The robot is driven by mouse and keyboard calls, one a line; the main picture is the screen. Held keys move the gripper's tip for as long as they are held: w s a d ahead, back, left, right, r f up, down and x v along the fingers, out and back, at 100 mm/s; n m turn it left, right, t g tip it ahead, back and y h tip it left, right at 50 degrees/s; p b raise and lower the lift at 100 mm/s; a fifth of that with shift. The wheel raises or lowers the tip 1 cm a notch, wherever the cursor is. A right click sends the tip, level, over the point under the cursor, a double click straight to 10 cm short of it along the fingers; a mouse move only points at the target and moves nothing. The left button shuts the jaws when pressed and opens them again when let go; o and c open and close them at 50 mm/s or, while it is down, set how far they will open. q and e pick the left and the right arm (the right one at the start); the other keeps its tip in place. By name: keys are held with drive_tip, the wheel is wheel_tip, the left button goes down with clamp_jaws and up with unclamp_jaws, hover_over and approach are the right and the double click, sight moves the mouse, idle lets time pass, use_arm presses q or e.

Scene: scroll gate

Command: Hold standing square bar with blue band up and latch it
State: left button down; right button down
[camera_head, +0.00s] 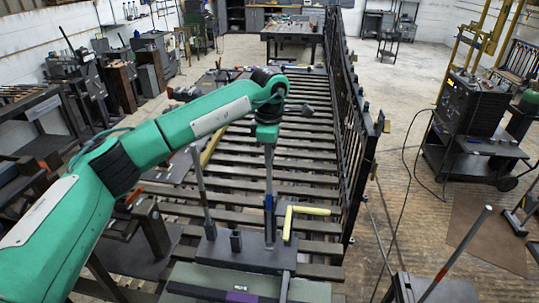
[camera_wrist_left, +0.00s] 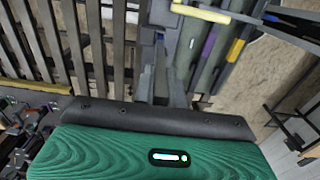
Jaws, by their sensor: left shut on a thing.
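The square bar with a blue band (camera_head: 268,203) stands about upright on a dark base plate (camera_head: 225,252) in the head view. My left gripper (camera_head: 268,146) comes down over the bar's upper end and is shut on it. I cannot tell whether a latch holds the bar. My right gripper is not in view.
Another thin post (camera_head: 200,190) stands left of the bar. A slatted rack (camera_head: 300,150) lies behind, with a tall black gate (camera_head: 355,130) along its right. A red-banded post (camera_head: 460,250) and a welding cart (camera_head: 472,125) stand right, past some free floor.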

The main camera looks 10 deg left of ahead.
use_arm(q)
drive_tip(key=shift+b, duration=0.3)
idle(0.4)
drive_tip(key=shift+f+b, duration=0.2)
drive_tip(key=shift+b, duration=0.1)
idle(0.4)
drive_tip(key=shift+b, duration=0.35)
idle(0.8)
drive_tip(key=shift+f+b, duration=0.4)
idle(0.4)
drive_tip(key=shift+f+b, duration=0.2)
drive_tip(key=shift+b, duration=0.15)
idle(0.6)
drive_tip(key=c, duration=1.4)
unclamp_jaws()
drive_tip(key=shift+o, duration=0.2)
